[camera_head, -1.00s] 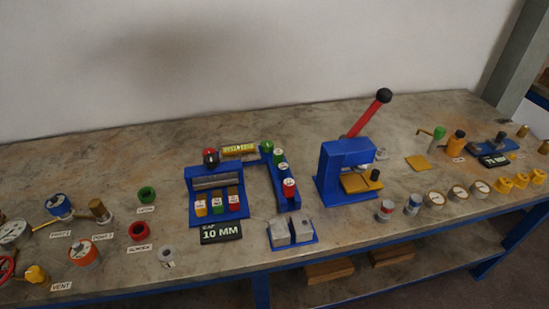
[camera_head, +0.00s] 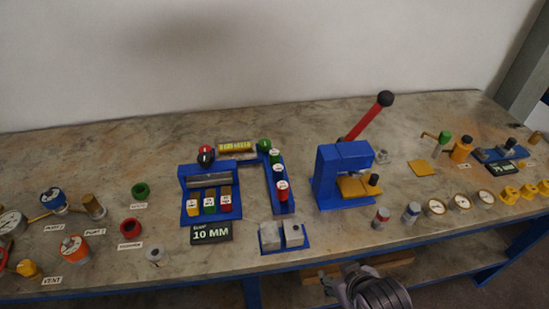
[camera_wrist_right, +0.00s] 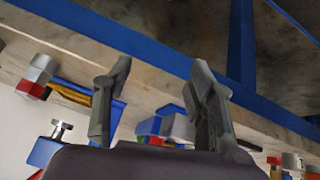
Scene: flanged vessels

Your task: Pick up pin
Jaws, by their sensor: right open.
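I cannot tell for certain which part is the pin. Small cylindrical parts show at the bench front, one grey and red (camera_head: 381,219) and one grey (camera_head: 411,213). A bright metal bar (camera_head: 209,180) lies across the blue fixture (camera_head: 188,205). My right gripper (camera_head: 345,279) is in front of the bench's front edge, below the blue press. In the right wrist view its two fingers (camera_wrist_right: 160,90) are apart with nothing between them. Grey blocks (camera_wrist_right: 176,127) show beyond the fingers, and a grey and red cylinder (camera_wrist_right: 38,75) is at left. My left gripper is out of view.
The bench (camera_head: 340,234) is crowded. The blue press (camera_head: 330,185) has a raised red lever (camera_head: 366,121). Two grey blocks (camera_head: 282,236) sit on a blue plate. Gauges and yellow parts line the right. Wood blocks (camera_head: 388,265) lie on the lower shelf.

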